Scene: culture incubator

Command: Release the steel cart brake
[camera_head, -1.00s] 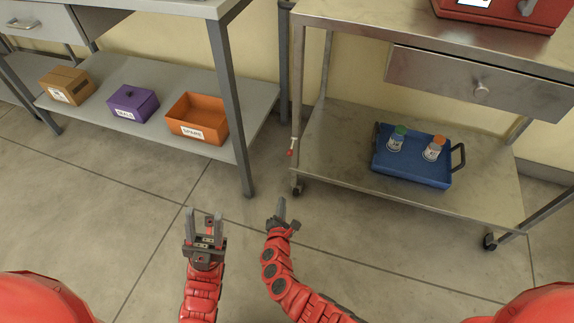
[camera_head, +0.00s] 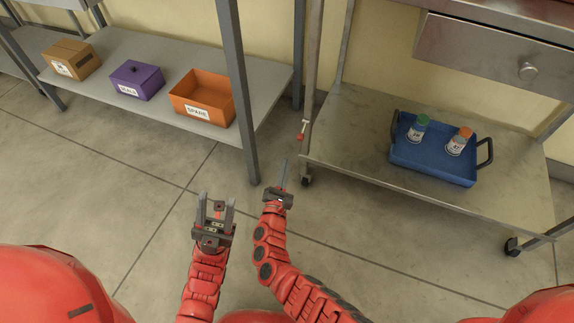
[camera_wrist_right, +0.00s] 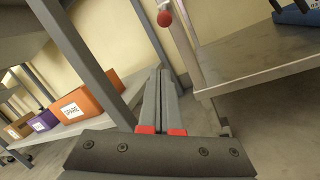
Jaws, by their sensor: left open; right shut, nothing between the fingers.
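The steel cart (camera_head: 350,140) stands at the right, with a lower shelf and a drawer above. In the right wrist view the red knob (camera_wrist_right: 164,18) shows at the top, beyond the fingertips. My right gripper (camera_head: 284,165) is shut and empty, pointing up toward the lever from below and left, apart from it. It also shows in the right wrist view (camera_wrist_right: 162,75). My left gripper (camera_head: 216,199) is open and empty over the floor.
A blue tray (camera_head: 400,160) with two capped jars rests on the cart's lower shelf. At left, a table's lower shelf (camera_head: 165,123) holds a cardboard box (camera_head: 71,60), a purple box (camera_head: 137,81) and an orange bin (camera_head: 203,98). The table leg (camera_head: 236,85) stands close left of my right gripper.

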